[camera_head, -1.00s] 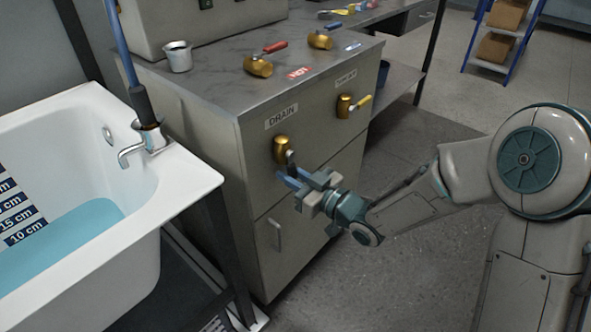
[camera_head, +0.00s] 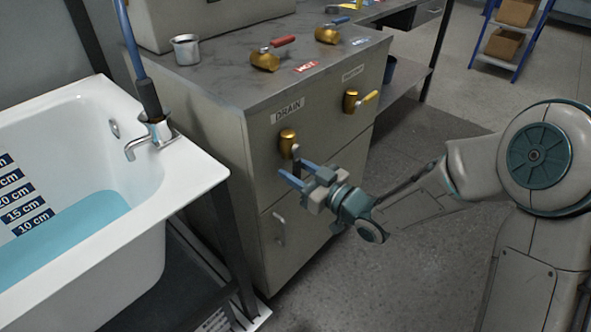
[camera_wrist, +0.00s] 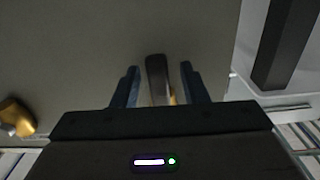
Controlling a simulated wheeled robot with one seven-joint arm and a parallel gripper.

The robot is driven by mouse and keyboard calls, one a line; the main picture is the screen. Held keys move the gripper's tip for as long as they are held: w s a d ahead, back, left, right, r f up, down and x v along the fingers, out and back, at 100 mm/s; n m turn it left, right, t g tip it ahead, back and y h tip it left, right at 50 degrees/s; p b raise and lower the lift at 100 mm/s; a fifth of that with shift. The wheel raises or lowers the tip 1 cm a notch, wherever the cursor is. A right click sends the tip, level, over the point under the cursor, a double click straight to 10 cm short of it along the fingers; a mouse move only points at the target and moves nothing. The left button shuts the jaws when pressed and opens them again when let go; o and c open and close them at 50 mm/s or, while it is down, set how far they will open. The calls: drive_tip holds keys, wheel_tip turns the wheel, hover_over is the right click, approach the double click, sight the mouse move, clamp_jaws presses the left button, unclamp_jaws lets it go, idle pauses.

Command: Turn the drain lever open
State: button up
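The brass drain valve (camera_head: 287,141) is on the cabinet's front under the DRAIN label (camera_head: 288,110). Its dark lever (camera_head: 296,158) points downward in the head view. My gripper (camera_head: 292,168) is at the lever's lower end, with its two blue fingers apart. In the wrist view the lever (camera_wrist: 157,78) stands between the open fingers (camera_wrist: 158,82), with a gap on each side. A bit of brass shows behind the lever there. The gripper's body hides the near part of the scene in the wrist view.
A white bathtub (camera_head: 190,178) with blue water (camera_head: 75,235) stands left of the cabinet (camera_head: 255,215). Another brass valve with a yellow handle (camera_head: 369,97) is to the right. The red-handled valve (camera_head: 265,61) is on top.

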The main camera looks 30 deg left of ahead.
drive_tip(key=p+v, duration=0.2)
drive_tip(key=v, duration=1.1)
drive_tip(key=shift+d, duration=0.3)
